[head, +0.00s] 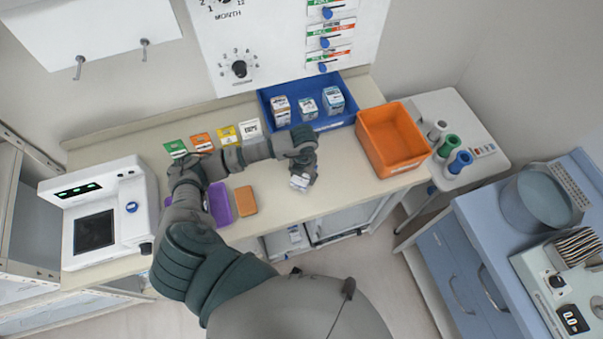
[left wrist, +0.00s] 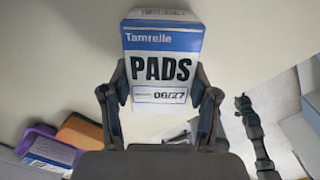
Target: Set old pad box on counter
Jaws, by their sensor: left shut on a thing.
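My left gripper (head: 301,168) is shut on a white and blue pad box (head: 299,182) over the front part of the cream counter (head: 275,205). In the left wrist view the pad box (left wrist: 163,62) reads "Tamrelle PADS 06/27" and stands between the two fingers of my left gripper (left wrist: 160,105). I cannot tell whether its underside touches the counter. I do not see my right gripper.
A blue bin (head: 268,112) with 3 small boxes stands at the back, beside an empty orange bin (head: 393,140). Several coloured cards lie along the back left. A purple tray (head: 219,204) and an orange block (head: 245,201) lie left of the held box. A white device (head: 97,215) stands far left.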

